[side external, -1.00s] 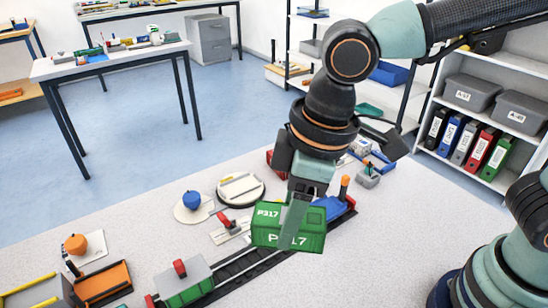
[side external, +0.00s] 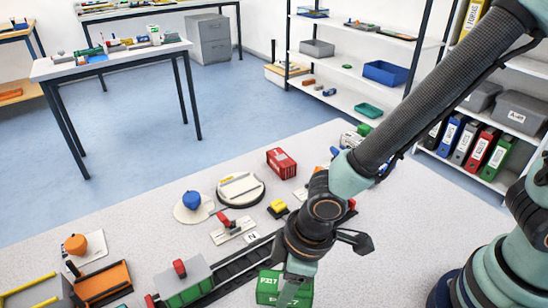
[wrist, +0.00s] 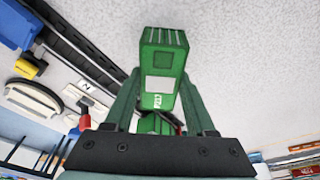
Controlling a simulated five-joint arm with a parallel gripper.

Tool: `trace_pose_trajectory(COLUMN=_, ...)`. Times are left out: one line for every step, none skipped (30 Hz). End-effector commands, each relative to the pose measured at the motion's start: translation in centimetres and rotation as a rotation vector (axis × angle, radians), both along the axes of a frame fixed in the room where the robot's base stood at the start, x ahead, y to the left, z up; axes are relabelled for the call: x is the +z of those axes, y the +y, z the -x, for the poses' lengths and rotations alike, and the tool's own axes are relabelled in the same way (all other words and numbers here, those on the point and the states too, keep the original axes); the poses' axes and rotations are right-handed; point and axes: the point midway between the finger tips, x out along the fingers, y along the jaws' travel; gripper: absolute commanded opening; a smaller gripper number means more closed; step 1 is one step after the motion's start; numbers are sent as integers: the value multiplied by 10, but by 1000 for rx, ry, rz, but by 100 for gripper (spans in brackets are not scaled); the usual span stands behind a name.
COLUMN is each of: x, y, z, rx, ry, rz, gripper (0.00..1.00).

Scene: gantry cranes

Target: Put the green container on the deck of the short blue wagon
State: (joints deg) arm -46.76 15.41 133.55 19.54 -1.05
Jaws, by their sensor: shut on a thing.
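The green container (side external: 268,288), marked P317, is in my gripper (side external: 295,281) near the bottom edge of the side view. In the wrist view the container (wrist: 163,60) sits between the two fingers of my gripper (wrist: 160,95), which is shut on it. It appears clear of the table, in front of the black track. In the wrist view a blue body, apparently the short blue wagon (wrist: 18,24), is at the upper left by the track. In the side view my arm hides most of that wagon, so I cannot see its deck there.
A black track (side external: 240,266) runs diagonally, with a grey-and-green wagon (side external: 186,283) on its left part. A yellow block (side external: 278,206), a red container (side external: 281,162), a round turntable (side external: 241,188) and a red lever (side external: 224,219) stand behind it. Bare table lies right of my arm.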

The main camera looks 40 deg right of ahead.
Motion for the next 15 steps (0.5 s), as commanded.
trace_pose_trajectory(x=-7, y=-1, z=1, rx=0, ry=4, rz=4, gripper=0)
trace_pose_trajectory(x=-11, y=-1, z=1, rx=0, ry=3, rz=4, gripper=0)
trace_pose_trajectory(x=-16, y=-1, z=1, rx=0, ry=4, rz=4, gripper=0)
trace_pose_trajectory(x=-19, y=-1, z=1, rx=0, ry=4, rz=4, gripper=0)
trace_pose_trajectory(x=-23, y=-1, z=1, rx=0, ry=4, rz=4, gripper=0)
trace_pose_trajectory(x=-26, y=-1, z=1, rx=0, ry=3, rz=4, gripper=0)
trace_pose_trajectory(x=-29, y=-1, z=1, rx=0, ry=3, rz=3, gripper=0)
trace_pose_trajectory(x=-30, y=-1, z=1, rx=0, ry=3, rz=3, gripper=0)
trace_pose_trajectory(x=-32, y=-1, z=0, rx=0, ry=2, rz=2, gripper=0)
trace_pose_trajectory(x=-32, y=0, z=0, rx=0, ry=1, rz=1, gripper=0)
trace_pose_trajectory(x=-33, y=0, z=0, rx=0, ry=1, rz=1, gripper=0)
trace_pose_trajectory(x=-33, y=0, z=0, rx=0, ry=1, rz=1, gripper=0)
trace_pose_trajectory(x=-32, y=0, z=0, rx=0, ry=0, rz=0, gripper=0)
trace_pose_trajectory(x=-32, y=0, z=0, rx=0, ry=0, rz=0, gripper=0)
trace_pose_trajectory(x=-32, y=0, z=0, rx=0, ry=0, rz=0, gripper=0)
